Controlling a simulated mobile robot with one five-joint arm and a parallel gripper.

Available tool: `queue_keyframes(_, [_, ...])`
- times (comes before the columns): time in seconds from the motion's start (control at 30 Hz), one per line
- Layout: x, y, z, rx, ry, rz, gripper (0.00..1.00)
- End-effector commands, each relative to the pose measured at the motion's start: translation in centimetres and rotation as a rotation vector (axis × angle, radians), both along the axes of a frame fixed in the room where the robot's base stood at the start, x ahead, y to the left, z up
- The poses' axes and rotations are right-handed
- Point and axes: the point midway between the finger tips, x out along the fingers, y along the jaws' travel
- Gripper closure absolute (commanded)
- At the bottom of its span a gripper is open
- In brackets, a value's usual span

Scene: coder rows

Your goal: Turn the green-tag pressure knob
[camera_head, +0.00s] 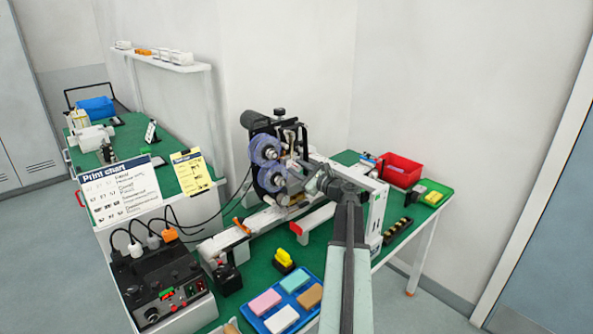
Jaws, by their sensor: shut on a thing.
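The coder machine (268,128) stands on the green bench in the middle of the head view, black with two translucent purple reels (262,150) on its front. My gripper (304,184) reaches in from the lower right to the right side of the lower reel. It is shut on a small part at the machine, which appears to be the pressure knob. The jaws and arm hide most of that part, and I cannot make out a green tag or which way the knob is turned.
A control box (160,285) with plugs and buttons stands front left. A blue tray (252,309) with coloured blocks lies in front of the machine. A red bin (402,170) is at the right rear. Print chart (121,190) stands left.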

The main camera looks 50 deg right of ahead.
Motion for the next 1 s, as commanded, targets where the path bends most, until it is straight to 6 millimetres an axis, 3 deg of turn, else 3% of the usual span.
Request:
queue_keyframes(0.5, [0.09,-0.01,0.10,-0.371,0.022,-0.002,1.00])
queue_keyframes(1.0, [0.04,-0.07,0.09,-0.468,0.029,-0.003,1.00])
